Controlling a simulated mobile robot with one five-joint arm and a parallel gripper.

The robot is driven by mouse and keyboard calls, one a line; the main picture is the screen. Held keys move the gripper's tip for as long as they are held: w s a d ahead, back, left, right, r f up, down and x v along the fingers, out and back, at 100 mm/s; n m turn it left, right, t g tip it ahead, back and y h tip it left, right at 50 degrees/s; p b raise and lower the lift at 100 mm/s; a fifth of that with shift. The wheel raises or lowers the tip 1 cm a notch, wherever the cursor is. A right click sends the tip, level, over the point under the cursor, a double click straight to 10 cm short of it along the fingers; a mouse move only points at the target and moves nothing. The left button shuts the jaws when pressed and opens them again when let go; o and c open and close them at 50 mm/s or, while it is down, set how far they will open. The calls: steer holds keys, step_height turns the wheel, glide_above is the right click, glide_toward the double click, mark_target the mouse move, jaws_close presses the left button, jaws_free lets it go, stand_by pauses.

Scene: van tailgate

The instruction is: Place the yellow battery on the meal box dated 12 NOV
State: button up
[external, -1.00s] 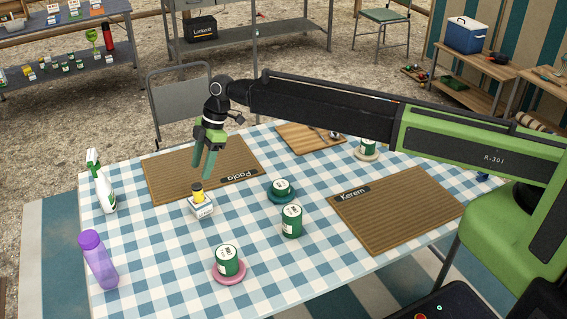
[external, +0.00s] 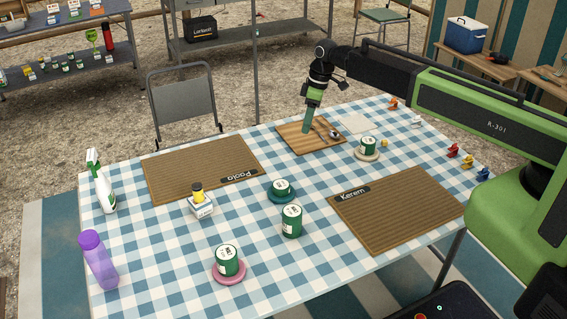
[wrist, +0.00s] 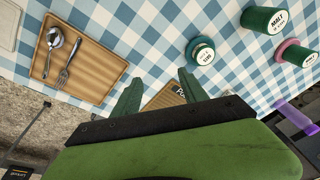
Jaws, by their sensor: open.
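The yellow battery (external: 197,190), with a dark top or band, stands upright on a small white box (external: 201,208) at the left of the table. The box has a printed label on its front, too small to read, so I cannot confirm the 12 NOV date. My gripper (external: 307,130) is open and empty, pointing down over the wooden board at the back of the table, well apart from the battery. In the wrist view my gripper (wrist: 157,80) shows both fingers spread with nothing between them. Neither the battery nor the box shows clearly there.
The wooden board (external: 295,143) holds a spoon and fork. Green tins (external: 291,221) stand mid-table, some on coloured saucers. Brown mats (external: 175,180) lie left and right. A purple bottle (external: 97,262) and white spray bottle (external: 105,192) stand at the left edge.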

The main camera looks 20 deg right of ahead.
steer(key=s+d+m, duration=0.3)
steer(key=s+d, duration=0.1)
steer(key=d, duration=0.6)
steer(key=s+d+m+h, duration=0.1)
steer(key=s+d+m, duration=0.3)
steer(key=d, duration=0.6)
steer(key=s+d+m+h, duration=0.1)
steer(key=s+d+m, duration=0.2)
steer(key=d, duration=0.6)
steer(key=shift+s+d+f+m, duration=0.3)
steer(key=shift+s+d, duration=0.1)
steer(key=shift+s, duration=0.7)
